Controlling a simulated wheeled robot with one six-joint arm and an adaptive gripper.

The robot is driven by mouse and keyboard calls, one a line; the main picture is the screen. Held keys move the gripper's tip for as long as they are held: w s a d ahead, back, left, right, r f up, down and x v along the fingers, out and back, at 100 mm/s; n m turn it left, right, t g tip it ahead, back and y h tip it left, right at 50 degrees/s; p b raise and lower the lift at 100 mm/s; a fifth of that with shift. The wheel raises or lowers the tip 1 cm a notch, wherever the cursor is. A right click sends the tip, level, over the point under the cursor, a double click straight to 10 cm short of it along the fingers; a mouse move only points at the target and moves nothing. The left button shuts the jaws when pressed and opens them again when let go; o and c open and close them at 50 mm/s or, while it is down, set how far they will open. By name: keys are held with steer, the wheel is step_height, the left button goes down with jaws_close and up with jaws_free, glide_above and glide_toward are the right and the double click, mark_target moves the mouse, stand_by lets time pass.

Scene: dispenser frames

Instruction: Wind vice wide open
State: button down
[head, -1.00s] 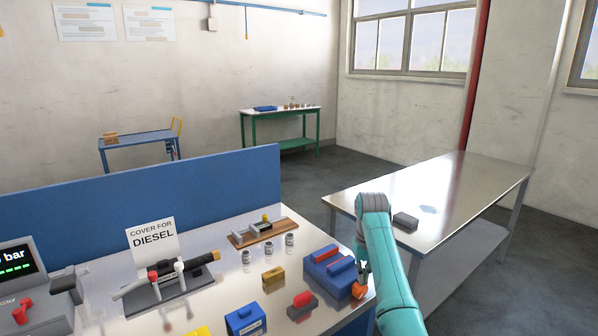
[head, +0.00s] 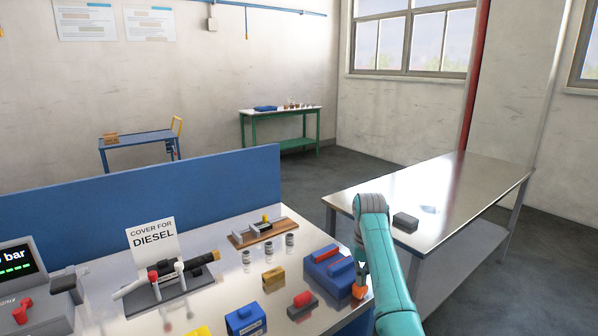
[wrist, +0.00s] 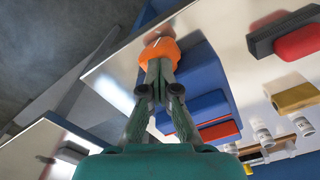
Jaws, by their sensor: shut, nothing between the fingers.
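The vice (head: 322,262) is a blue block with red on its jaws, near the right end of the bench. Its orange handle (head: 358,291) sticks out at the bench's right edge. In the wrist view, the blue vice body (wrist: 197,65) lies right of my fingers, and the orange handle (wrist: 160,50) is just beyond the fingertips. My gripper (wrist: 154,68) is shut and empty, its tips at or against the handle; I cannot tell whether they touch. In the head view, my arm partly hides the gripper. The gap between the jaws is hard to judge.
Left of the vice are a grey block with a red top (head: 302,305), a brass block (head: 273,279) and a blue box (head: 245,319). Small metal cylinders (head: 268,252) stand behind. A steel table (head: 465,190) with a dark block (head: 405,222) is at right. A blue panel (head: 140,195) backs the bench.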

steer(key=shift+s+a+f, duration=0.2)
steer(key=shift+s+a, duration=0.15)
stand_by(0.9)
steer(key=shift+w+r, duration=0.1)
steer(key=shift+r, duration=0.3)
stand_by(0.3)
